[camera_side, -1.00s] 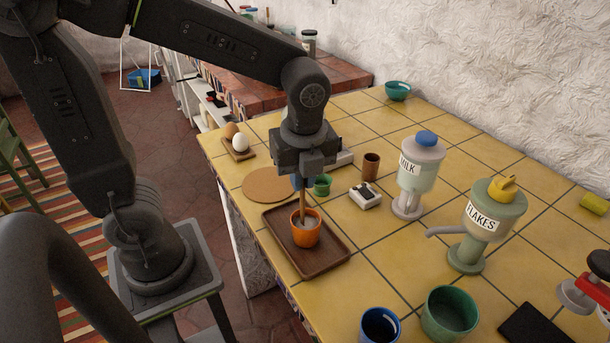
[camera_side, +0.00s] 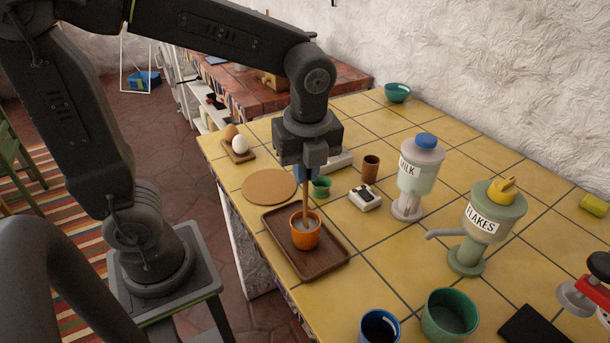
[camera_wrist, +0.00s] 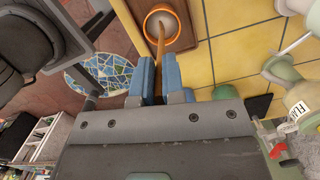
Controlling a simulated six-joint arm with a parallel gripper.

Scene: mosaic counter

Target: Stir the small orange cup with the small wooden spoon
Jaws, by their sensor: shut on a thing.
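The small orange cup (camera_side: 305,236) stands upright on a dark brown wooden tray (camera_side: 328,262) and holds something pale. My gripper (camera_side: 303,172) is above the cup, pointing down, shut on the small wooden spoon (camera_side: 306,203). The spoon's lower end is inside the cup and its tip is hidden in the pale contents.
A green cup (camera_side: 321,187) and a round cork mat (camera_side: 269,187) are just behind the tray. A brown cup (camera_side: 371,168), a milk dispenser (camera_side: 420,175) and a flakes dispenser (camera_side: 485,225) stand to the right. Green (camera_side: 449,314) and blue (camera_side: 380,327) cups are in front.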

